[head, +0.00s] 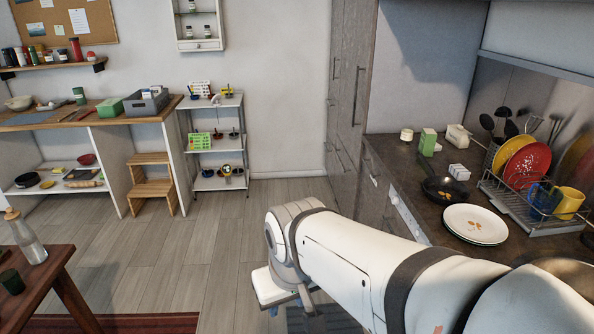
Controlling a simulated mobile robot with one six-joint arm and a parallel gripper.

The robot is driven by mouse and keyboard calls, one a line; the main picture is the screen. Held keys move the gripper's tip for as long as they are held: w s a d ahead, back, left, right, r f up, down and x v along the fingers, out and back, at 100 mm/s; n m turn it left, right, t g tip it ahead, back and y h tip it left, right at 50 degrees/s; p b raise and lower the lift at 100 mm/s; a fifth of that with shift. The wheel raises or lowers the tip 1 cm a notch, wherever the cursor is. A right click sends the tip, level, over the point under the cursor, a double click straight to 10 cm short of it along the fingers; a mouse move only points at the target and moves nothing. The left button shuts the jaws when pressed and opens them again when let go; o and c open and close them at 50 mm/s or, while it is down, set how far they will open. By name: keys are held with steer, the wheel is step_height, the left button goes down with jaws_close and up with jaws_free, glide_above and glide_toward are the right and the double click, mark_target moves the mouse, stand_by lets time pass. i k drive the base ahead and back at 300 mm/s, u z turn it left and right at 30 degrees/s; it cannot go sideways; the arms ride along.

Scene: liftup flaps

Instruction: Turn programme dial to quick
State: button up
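My white arm reaches across the right half of the head view. Its wrist end, with what shows of my gripper (292,304), points down near the bottom middle. The fingers are small and partly hidden, so I cannot tell whether they are open or shut. A white appliance panel (396,200) shows in the cabinet front under the dark counter, just beyond my arm. Small details on it are too fine to read, and I cannot make out the programme dial or its setting. My arm covers the lower part of this appliance.
The counter (389,152) holds a frying pan (445,189), white plates (475,224) and a dish rack (538,211). A wooden table (48,270) with a glass bottle (27,240) stands at lower left. Shelves and a step stool (152,187) line the back. The middle floor is clear.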

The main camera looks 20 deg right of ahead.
mark_target(395, 199)
steer(key=z, duration=0.35)
steer(key=i, duration=1.2)
steer(key=z, duration=0.95)
